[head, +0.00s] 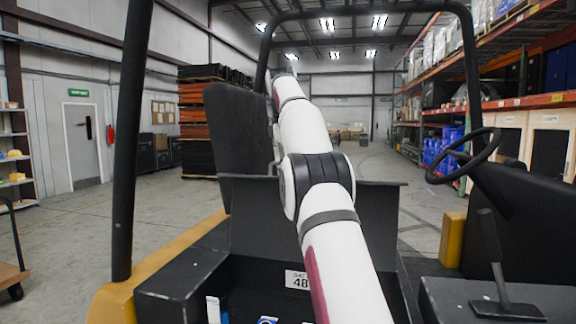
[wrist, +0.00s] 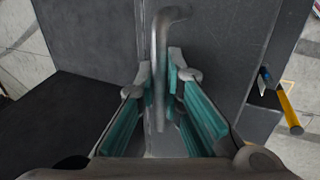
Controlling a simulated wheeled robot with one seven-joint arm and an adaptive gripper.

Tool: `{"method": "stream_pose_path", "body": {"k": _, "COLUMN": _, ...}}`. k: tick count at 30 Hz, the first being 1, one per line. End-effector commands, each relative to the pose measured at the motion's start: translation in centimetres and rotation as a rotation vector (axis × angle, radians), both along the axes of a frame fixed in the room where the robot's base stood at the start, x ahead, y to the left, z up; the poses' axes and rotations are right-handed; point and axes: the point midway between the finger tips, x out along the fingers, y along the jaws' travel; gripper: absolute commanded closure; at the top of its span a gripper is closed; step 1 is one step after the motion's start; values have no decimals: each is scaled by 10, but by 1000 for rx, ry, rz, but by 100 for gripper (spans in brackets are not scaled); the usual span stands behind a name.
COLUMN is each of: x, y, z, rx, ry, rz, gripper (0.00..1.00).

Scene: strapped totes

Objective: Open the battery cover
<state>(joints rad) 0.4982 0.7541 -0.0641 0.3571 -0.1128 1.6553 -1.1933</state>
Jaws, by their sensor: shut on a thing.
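In the wrist view, a grey bent metal handle (wrist: 160,40) stands against a dark grey panel (wrist: 220,50), apparently the battery cover. My gripper (wrist: 162,82), with teal finger pads, is shut on the handle, with a finger on each side of the bar. In the head view, my white arm reaches forward over the vehicle's black body, and my gripper is hidden. A dark panel (head: 315,222) stands behind the arm above a "48" label (head: 298,280). I cannot tell how far the cover is tilted.
A dark upright board (head: 240,140) stands left of my arm. Black frame posts (head: 130,150) rise around the vehicle. A steering wheel (head: 465,155) and a lever (head: 492,258) are at the right. Open floor lies at the left, with a cart (head: 12,275) at the edge.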

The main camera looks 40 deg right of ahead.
Motion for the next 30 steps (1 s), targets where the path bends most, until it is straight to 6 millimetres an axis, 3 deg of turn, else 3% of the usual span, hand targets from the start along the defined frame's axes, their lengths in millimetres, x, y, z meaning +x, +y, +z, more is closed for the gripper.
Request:
{"method": "stream_pose_path", "body": {"k": 11, "x": 0, "y": 0, "z": 0, "rx": 3, "ry": -1, "rz": 0, "gripper": 100}}
{"method": "stream_pose_path", "body": {"k": 12, "x": 0, "y": 0, "z": 0, "rx": 3, "ry": -1, "rz": 0, "gripper": 87}}
{"method": "stream_pose_path", "body": {"k": 15, "x": 0, "y": 0, "z": 0, "rx": 2, "ry": 0, "rz": -1, "gripper": 70}}
{"method": "stream_pose_path", "body": {"k": 30, "x": 1, "y": 3, "z": 0, "rx": -5, "ry": -3, "rz": 1, "gripper": 70}}
